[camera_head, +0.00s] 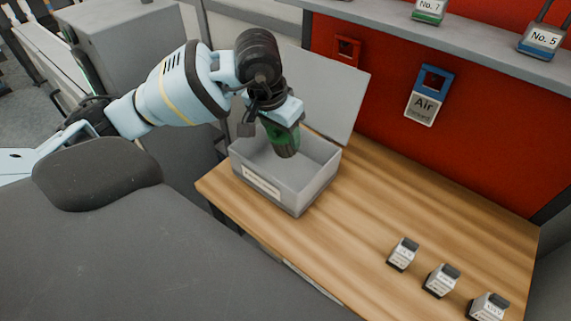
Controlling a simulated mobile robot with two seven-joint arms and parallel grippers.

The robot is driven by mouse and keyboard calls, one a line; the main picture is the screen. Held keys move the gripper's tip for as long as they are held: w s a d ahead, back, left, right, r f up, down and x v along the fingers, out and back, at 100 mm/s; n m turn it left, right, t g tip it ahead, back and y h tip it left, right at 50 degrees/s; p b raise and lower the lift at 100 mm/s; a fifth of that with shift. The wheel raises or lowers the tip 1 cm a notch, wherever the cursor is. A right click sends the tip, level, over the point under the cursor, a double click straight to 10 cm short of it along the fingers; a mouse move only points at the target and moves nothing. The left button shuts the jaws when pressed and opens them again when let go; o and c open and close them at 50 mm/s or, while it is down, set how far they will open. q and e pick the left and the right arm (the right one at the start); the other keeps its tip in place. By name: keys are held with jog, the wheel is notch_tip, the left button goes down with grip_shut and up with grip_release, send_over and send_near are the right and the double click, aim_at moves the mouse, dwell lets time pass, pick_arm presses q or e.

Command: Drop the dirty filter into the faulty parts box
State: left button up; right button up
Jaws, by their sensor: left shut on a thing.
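A grey open box (268,189) with a white label on its front stands at the left end of a wooden table; its lettering is too small to read. My left gripper (283,128) points down over the box and is shut on a dark green cylindrical filter (284,145). The filter hangs upright, its lower end at or just inside the box opening; I cannot tell its exact depth. The gripper fingers partly hide the filter's upper part. My right gripper is not in view.
Several small labelled blocks (403,254) stand along the right front of the wooden table (350,225). The table's middle is clear. A grey panel (335,95) rises behind the box. A red wall carries a blue Air tag (430,95), with a grey shelf (470,50) above.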

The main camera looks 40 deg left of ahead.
pick_arm(q)
jog(key=o, duration=1.1)
jog(key=shift+r, duration=0.1)
jog(key=v, duration=0.7)
jog(key=shift+s+r, duration=0.1)
jog(key=shift+r, duration=0.25)
